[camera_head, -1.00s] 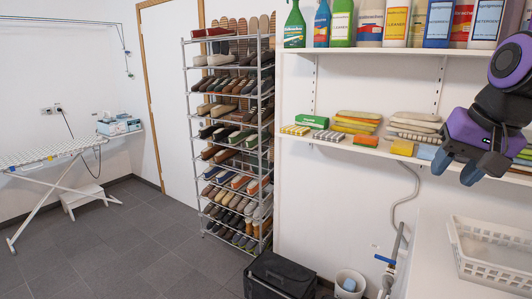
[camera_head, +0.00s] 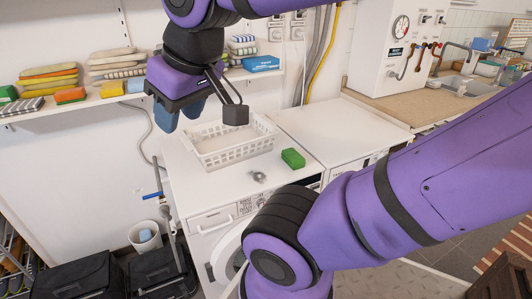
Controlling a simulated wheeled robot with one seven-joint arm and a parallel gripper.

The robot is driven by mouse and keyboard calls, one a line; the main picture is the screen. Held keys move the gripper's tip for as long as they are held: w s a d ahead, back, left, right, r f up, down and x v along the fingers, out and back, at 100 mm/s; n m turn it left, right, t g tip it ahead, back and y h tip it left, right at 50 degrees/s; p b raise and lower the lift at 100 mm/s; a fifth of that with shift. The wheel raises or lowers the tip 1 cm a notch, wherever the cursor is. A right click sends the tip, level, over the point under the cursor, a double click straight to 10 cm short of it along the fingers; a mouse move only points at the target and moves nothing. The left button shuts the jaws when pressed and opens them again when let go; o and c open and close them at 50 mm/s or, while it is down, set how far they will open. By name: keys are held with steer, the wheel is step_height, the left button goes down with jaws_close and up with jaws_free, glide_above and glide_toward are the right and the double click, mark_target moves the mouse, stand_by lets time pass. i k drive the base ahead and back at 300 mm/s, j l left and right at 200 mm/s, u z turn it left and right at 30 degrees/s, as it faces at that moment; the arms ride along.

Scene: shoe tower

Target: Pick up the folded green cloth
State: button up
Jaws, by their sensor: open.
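The folded green cloth (camera_head: 293,158) is a small, bright green block lying on the white washing machine top, just right of the white basket. The gripper and cloth are well apart.
The white plastic basket (camera_head: 230,143) stands between gripper and cloth in the picture. A small grey metal object (camera_head: 258,177) lies near the machine's front edge. The wall shelf (camera_head: 100,98) holds folded cloths and sponges. The white top (camera_head: 335,125) to the right is clear.

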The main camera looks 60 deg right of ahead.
mark_target(294, 160)
steer(key=z, duration=0.4)
steer(key=k+l+z, duration=0.1)
steer(key=z, duration=0.7)
steer(key=l+z, duration=0.15)
steer(key=z, duration=0.25)
steer(key=k+l, duration=0.05)
